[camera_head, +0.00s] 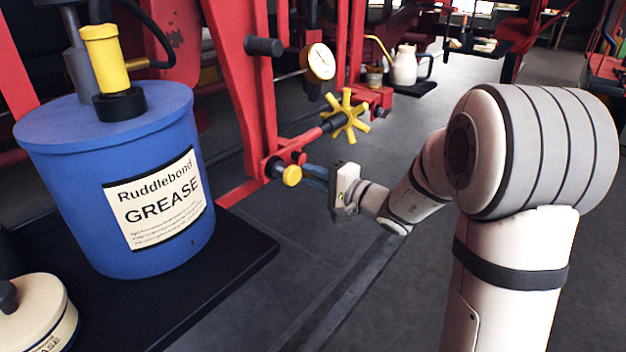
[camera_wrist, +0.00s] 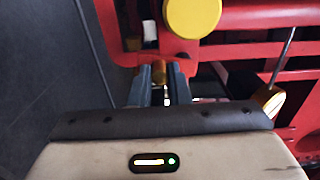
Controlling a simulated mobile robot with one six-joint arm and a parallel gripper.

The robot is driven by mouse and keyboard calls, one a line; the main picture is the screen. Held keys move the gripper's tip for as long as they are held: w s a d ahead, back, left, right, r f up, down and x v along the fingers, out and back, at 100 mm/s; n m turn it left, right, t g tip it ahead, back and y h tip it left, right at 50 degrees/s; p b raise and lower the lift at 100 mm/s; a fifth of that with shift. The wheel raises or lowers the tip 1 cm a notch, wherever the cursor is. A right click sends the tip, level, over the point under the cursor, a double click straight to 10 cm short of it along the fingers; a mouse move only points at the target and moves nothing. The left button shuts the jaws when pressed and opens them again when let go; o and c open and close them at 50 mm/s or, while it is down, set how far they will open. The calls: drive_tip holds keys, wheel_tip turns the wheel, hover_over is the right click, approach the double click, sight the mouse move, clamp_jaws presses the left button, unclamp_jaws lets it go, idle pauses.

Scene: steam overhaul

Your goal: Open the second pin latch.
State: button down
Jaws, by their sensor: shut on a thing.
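My gripper (camera_head: 312,173) reaches in from the right to the red frame (camera_head: 262,140). In the wrist view its dark fingers (camera_wrist: 160,88) are close together around a small brass-coloured part (camera_wrist: 174,73), probably the pin of a latch; the fingers hide most of it. A round yellow knob (camera_head: 291,176) sits right beside the fingertips; a yellow knob also shows in the wrist view (camera_wrist: 192,15), just beyond the fingers. I cannot tell which fitting is the second pin latch, or whether its pin is drawn out.
A blue grease drum (camera_head: 110,190) stands on a dark bench (camera_head: 240,262) at left. A cream oil can (camera_head: 404,66) stands behind. Open floor lies below the gripper.

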drive_tip(key=shift+w+d+f+b, duration=0.15)
drive_tip(key=shift+w+d+b, duration=0.1)
drive_tip(key=shift+b, duration=0.2)
idle(0.3)
drive_tip(key=c, duration=1.5)
unclamp_jaws()
drive_tip(key=b+v, duration=0.2)
drive_tip(key=v, duration=0.5)
